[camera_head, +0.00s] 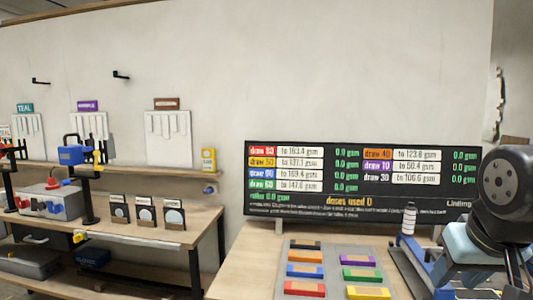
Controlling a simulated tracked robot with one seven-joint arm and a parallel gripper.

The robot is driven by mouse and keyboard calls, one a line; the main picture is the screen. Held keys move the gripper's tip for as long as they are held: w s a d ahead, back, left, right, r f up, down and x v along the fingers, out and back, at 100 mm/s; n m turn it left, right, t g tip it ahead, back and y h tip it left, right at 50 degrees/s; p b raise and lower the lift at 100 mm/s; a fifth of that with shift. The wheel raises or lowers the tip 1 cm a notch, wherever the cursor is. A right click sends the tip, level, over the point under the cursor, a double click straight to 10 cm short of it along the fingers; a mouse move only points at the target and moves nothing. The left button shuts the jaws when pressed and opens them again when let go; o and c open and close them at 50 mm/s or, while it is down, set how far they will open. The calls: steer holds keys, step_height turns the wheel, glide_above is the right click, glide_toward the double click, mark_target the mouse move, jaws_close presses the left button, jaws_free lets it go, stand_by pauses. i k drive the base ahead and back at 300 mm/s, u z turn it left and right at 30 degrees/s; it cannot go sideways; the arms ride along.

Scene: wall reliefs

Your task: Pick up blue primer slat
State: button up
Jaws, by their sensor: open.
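The blue primer slat (305,271) lies flat on the left side of a grey board (337,261) on the right-hand table. An orange slat is just behind it and a red slat just in front. My dark gripper (497,262) is at the right edge, below the round black joint of my arm, and is partly cut off by the frame. It is open, well to the right of the blue slat and apart from it. No slat shows between its fingers.
Black, purple, green and yellow slats share the board. A blue-framed stand (424,270) and a white bottle (409,218) stand to its right. A black sign (350,203) rises behind the table. A workbench (165,235) is at left. The table left of the board is clear.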

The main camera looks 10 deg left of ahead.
mark_target(316, 272)
steer(key=z, duration=0.5)
steer(key=k, duration=1.15)
steer(key=z, duration=0.35)
steer(key=i, duration=1.5)
steer(key=u, duration=0.75)
steer(key=i, duration=0.3)
steer(key=u, duration=0.1)
